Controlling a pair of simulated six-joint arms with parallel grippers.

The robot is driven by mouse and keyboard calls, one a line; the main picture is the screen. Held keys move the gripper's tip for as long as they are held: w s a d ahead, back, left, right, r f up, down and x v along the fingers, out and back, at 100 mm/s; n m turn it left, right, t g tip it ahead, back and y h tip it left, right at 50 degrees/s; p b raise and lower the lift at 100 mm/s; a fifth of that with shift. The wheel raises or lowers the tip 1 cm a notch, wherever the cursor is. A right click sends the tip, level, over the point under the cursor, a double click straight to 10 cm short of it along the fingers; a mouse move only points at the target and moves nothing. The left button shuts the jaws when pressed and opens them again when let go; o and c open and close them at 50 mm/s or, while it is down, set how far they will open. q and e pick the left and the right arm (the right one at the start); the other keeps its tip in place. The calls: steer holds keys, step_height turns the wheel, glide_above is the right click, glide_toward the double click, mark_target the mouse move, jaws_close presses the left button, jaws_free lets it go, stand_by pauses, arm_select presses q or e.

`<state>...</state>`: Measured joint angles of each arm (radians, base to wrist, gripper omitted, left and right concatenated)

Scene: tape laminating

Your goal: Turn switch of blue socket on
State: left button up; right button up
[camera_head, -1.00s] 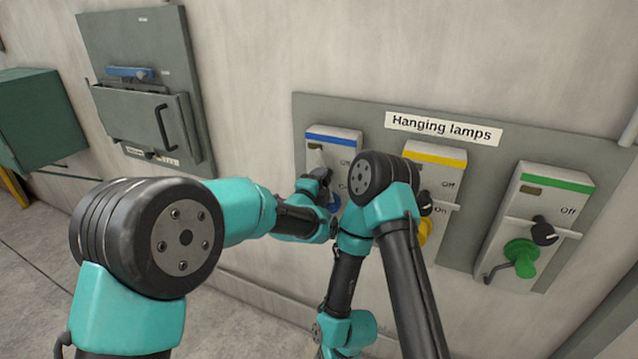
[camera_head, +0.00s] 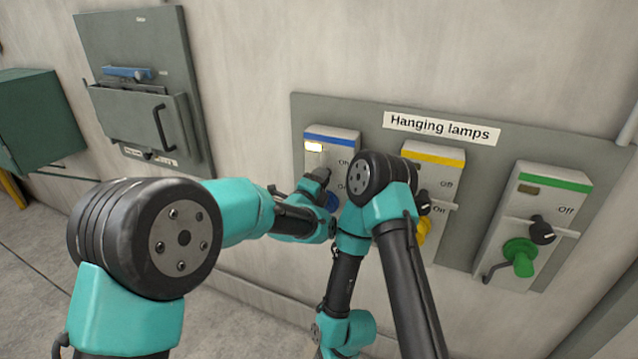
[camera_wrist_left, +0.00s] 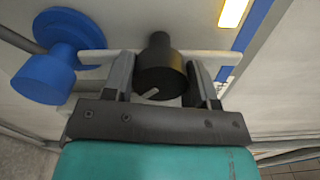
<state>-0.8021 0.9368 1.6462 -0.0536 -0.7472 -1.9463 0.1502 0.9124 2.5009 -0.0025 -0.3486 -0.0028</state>
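The blue socket (camera_head: 330,141) is the leftmost box on the grey panel, with a blue stripe on top and its small indicator lit bright. My left gripper (camera_head: 318,178) is at its black switch knob, mostly hidden there by my arm. In the left wrist view, the black knob (camera_wrist_left: 158,68) sits between the two fingers of my left gripper (camera_wrist_left: 161,72), which appear closed on its sides. The blue plug (camera_wrist_left: 50,65) is to the left of the knob, and the lit indicator (camera_wrist_left: 233,13) shows at the top right. My right arm crosses the middle; its gripper is out of view.
The yellow socket (camera_head: 433,160) and green socket (camera_head: 550,188) stand to the right, each with a knob and plug; their indicators are dark. A "Hanging lamps" label (camera_head: 441,128) is above. A grey box (camera_head: 143,115) hangs on the wall at left.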

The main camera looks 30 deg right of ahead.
arm_select(q)
steer(key=o, duration=0.4)
steer(key=shift+a, duration=0.15)
steer(key=v, duration=1.7)
steer(key=shift+s, duration=0.15)
steer(key=w+a+f+n+g+y, duration=0.3)
steer(key=a+f+n+y, duration=0.4)
steer(key=a+f+n, duration=1.2)
steer(key=s+a+f+n+g+y, duration=0.3)
steer(key=s+a+f+n+g, duration=0.4)
steer(key=s+a+f+n, duration=0.5)
steer(key=s+a+f, duration=0.7)
steer(key=a+f, duration=0.3)
steer(key=shift+a+n+g, duration=0.35)
steer(key=shift+n+g, duration=0.05)
